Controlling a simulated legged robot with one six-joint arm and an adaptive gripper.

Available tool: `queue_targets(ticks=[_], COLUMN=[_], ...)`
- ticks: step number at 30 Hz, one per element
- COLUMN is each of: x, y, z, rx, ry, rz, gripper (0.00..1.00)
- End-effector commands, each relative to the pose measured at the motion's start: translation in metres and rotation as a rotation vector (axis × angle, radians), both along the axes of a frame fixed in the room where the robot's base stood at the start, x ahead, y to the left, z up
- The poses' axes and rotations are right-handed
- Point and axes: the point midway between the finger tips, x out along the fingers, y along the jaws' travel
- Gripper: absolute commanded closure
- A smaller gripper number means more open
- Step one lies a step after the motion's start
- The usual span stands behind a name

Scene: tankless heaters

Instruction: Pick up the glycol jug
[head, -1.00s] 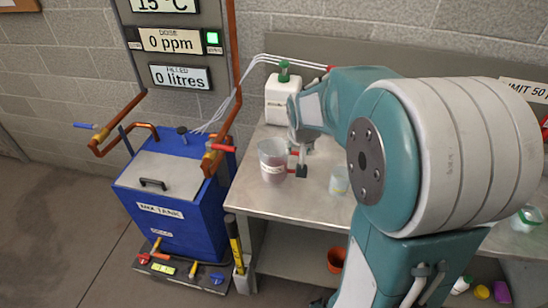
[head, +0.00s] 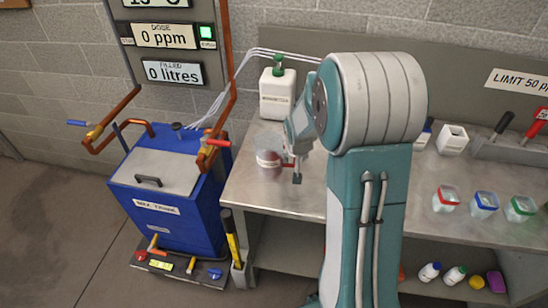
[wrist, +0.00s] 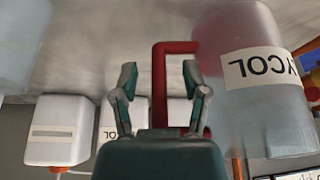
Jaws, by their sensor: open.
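The glycol jug (head: 267,160) is a clear jug with a white label and a red handle, standing on the metal bench at the left. In the wrist view, it fills the upper right (wrist: 265,95), its label reading upside down. Its red handle (wrist: 159,85) shows between my finger pads. My gripper (wrist: 160,75) is open, with one finger on each side of the handle's long bar. I cannot tell whether either finger touches it. In the head view, my gripper (head: 297,178) is at the jug's right side, partly covered by my arm.
A white canister with a green cap (head: 278,92) stands behind the jug. The blue tank (head: 165,190) is left of the bench. Lidded jars (head: 484,205) and a white container (head: 452,139) are on the right. My arm hides the bench's middle.

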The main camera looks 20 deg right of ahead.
Motion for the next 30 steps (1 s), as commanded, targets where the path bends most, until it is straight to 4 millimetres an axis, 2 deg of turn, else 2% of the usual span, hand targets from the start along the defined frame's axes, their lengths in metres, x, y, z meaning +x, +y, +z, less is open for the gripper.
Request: queue_targets(ticks=[6, 8, 9, 10, 23, 30], x=[0.0004, 0.0003, 0.0004, 0.0003, 0.0006, 0.0007], y=[-0.0002, -0.0001, -0.0002, -0.0001, 0.0001, -0.0002], z=[-0.0002, -0.0002, -0.0002, -0.0001, 0.0000, 0.0074], rx=[0.000, 0.000, 0.000, 0.000, 0.000, 0.000], ry=[-0.001, -0.001, -0.001, -0.001, -0.001, -0.002], rz=[0.000, 0.000, 0.000, 0.000, -0.001, -0.001], gripper=[0.42, 0.68, 0.86, 1.00, 1.00, 1.00])
